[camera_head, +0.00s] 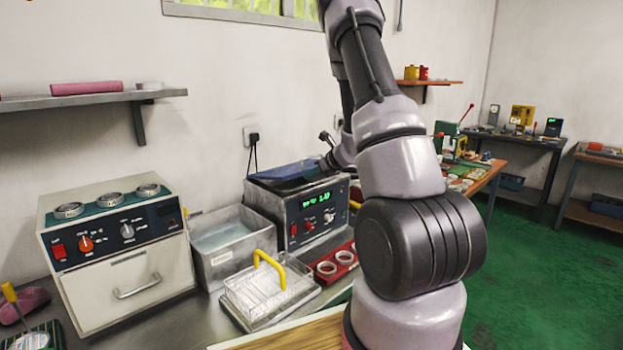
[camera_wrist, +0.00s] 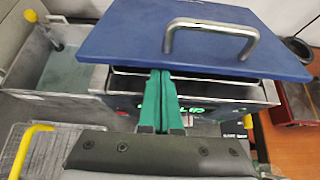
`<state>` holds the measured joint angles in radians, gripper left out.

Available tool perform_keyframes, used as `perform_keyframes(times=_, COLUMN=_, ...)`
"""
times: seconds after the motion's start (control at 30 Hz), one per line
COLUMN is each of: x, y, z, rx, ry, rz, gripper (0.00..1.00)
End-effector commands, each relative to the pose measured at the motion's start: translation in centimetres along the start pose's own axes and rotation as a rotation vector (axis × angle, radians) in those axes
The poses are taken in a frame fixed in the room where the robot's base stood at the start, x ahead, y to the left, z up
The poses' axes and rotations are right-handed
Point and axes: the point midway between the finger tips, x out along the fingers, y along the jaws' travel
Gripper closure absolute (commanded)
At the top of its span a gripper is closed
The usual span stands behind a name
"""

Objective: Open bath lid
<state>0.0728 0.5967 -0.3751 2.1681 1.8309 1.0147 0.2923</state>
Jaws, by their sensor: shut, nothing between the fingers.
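The bath (camera_head: 316,218) is a grey box with a dark front panel, a green display and red buttons. Its flat blue lid (camera_head: 285,172) lies over the top. In the wrist view the lid (camera_wrist: 110,42) carries a metal bar handle (camera_wrist: 212,27), and a dark gap shows under its near edge. My gripper (camera_wrist: 160,73) has green fingers closed together with nothing between them. The fingertips are at the lid's near edge, left of the handle; I cannot tell whether they touch it. In the head view my arm hides the fingers.
An open metal tank (camera_head: 225,245) with liquid stands left of the bath. A clear basket with a yellow handle (camera_head: 268,268) sits in front. A red tray (camera_head: 335,265) holds rings at the bath's front right. A machine with knobs (camera_head: 120,250) stands further left.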

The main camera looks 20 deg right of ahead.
Motion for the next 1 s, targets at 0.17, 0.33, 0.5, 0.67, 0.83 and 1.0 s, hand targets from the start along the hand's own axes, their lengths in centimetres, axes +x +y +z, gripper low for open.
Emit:
perform_keyframes(times=0.17, x=-0.5, y=0.1, z=1.7, rx=-0.006, ry=0.048, rz=0.0, gripper=1.0)
perform_keyframes(times=0.33, x=-1.2, y=0.0, z=4.0, rx=-0.012, ry=0.135, rz=-0.001, gripper=1.0)
perform_keyframes(times=0.5, x=-1.7, y=0.0, z=6.6, rx=-0.007, ry=0.168, rz=-0.001, gripper=1.0)
perform_keyframes(times=0.67, x=-1.9, y=0.0, z=9.1, rx=-0.005, ry=0.167, rz=0.0, gripper=1.0)
perform_keyframes(times=0.83, x=-1.7, y=0.1, z=11.8, rx=-0.011, ry=0.187, rz=0.001, gripper=1.0)
perform_keyframes(times=1.0, x=-1.4, y=0.1, z=14.4, rx=-0.012, ry=0.29, rz=0.0, gripper=1.0)
